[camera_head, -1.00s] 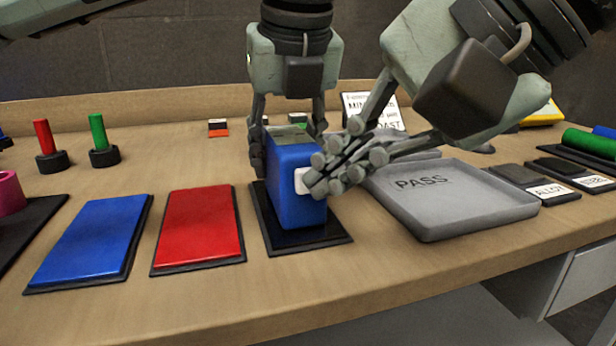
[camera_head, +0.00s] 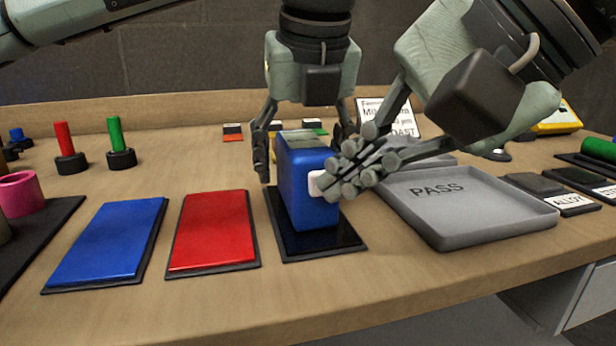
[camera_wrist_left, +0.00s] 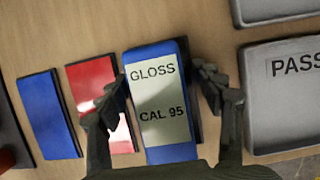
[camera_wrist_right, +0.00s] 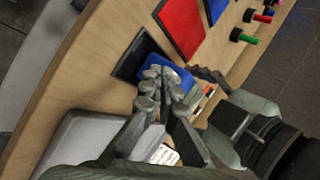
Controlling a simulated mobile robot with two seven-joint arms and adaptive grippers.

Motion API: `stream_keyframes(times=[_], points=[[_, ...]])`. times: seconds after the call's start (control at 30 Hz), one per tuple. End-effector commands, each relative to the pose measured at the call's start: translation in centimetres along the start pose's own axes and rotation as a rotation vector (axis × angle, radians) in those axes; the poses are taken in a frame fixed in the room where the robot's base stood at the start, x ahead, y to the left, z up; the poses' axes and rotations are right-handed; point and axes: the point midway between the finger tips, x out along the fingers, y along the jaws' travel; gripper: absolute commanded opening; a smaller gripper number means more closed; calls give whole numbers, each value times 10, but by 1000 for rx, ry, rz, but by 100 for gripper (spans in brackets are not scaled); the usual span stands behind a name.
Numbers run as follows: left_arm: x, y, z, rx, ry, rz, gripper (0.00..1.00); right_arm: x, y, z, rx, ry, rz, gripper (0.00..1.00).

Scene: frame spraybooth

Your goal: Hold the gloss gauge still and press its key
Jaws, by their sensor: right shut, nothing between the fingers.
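The blue gloss gauge (camera_head: 305,190) stands upright on a black panel (camera_head: 330,243). Its top display (camera_wrist_left: 160,105) reads "GLOSS" and "CAL 95" in the left wrist view. A white key (camera_head: 315,184) is on the gauge's right side, partly hidden by my right fingers. My left gripper (camera_head: 303,160) straddles the gauge from above and is open. The left wrist view shows gaps between its fingers and the gauge. My right gripper (camera_head: 330,178) is shut and empty, its tips at the key; whether they touch or press it I cannot tell.
Red (camera_head: 213,230) and blue (camera_head: 108,240) panels lie left of the gauge. A grey tray marked PASS (camera_head: 480,232) is close on the right, under my right arm. Red (camera_head: 65,145) and green (camera_head: 116,140) pegs stand behind left. The front table strip is clear.

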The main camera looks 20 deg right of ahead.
Motion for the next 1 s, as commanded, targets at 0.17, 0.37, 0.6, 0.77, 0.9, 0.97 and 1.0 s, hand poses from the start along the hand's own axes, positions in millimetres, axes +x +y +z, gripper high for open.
stream_keyframes(times=[0.17,0.37,0.6,0.77,0.9,0.97,1.0], points=[[-1,0,0,0,-1,-1,66,0,0,0,0,-1,0,0],[-18,0,1,-1,-4,-1,66,0,0,0,0,-1,0,0],[-68,0,1,-1,-5,-2,66,0,0,0,0,-1,0,0],[-98,0,0,0,-3,-1,66,0,0,0,0,-1,0,0],[-114,0,1,-1,-2,-1,66,0,0,0,0,-1,0,0],[-118,0,0,-1,-2,0,66,0,0,0,0,-1,0,0],[-119,0,0,-1,-1,0,66,0,0,0,0,-1,0,0]])
